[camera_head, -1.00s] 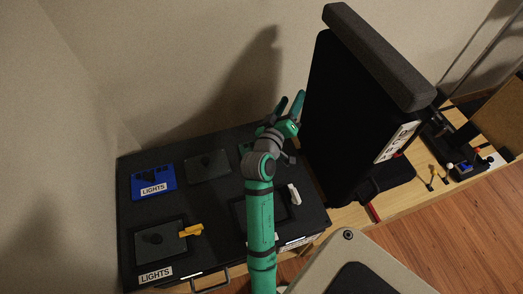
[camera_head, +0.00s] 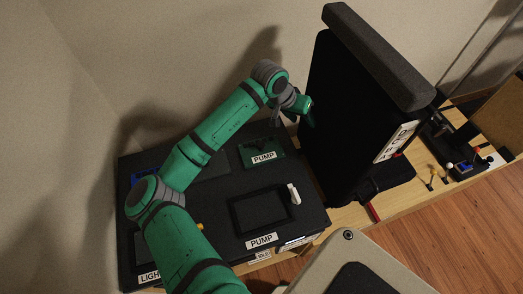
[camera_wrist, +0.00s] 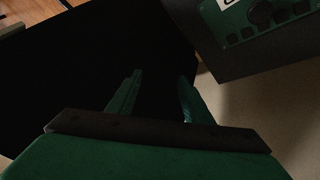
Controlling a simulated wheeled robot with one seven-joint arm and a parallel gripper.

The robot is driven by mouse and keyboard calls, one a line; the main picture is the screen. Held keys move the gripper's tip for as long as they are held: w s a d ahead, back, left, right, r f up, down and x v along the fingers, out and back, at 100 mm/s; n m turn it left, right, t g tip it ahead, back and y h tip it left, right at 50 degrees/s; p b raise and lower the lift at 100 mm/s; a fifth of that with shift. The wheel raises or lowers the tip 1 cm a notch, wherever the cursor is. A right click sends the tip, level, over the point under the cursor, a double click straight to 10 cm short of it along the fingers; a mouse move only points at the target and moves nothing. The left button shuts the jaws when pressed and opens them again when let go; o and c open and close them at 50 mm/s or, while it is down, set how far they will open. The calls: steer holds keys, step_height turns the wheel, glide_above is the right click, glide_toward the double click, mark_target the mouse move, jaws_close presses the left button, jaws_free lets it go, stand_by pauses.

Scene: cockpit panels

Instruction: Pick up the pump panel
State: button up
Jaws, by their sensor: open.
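The green pump panel (camera_head: 262,153), with a white PUMP label in front, lies at the back right of the black console. It also shows at the top right of the wrist view (camera_wrist: 262,22), partly cut off by the frame. My gripper (camera_head: 306,115) is above and to the right of the panel in the head view, near the tall black upright. In the wrist view my gripper (camera_wrist: 158,100) is open, with nothing between its two green fingers. A dark recess (camera_head: 260,210) with another PUMP label lies at the front right of the console.
The tall black upright (camera_head: 345,120) stands close to the right of my gripper. A white lever (camera_head: 294,194) sticks up beside the recess. My arm covers most of the console's left side, including much of a blue panel (camera_head: 145,177). Small items lie on the wooden surface at right.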

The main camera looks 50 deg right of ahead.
mark_target(261, 144)
steer(key=w+a+r+t+y, duration=0.1)
steer(key=w+a+t+y, duration=0.1)
steer(key=w+a+y, duration=0.5)
steer(key=shift+h, duration=0.7)
steer(key=a+f, duration=0.1)
steer(key=f, duration=0.2)
steer(key=a+f, duration=0.1)
steer(key=f, duration=0.3)
steer(key=w+a+f, duration=0.1)
steer(key=f, duration=0.2)
steer(key=shift+w+a+f, duration=0.1)
steer(key=shift+a+f, duration=0.15)
steer(key=shift+a, duration=0.05)
jaws_close()
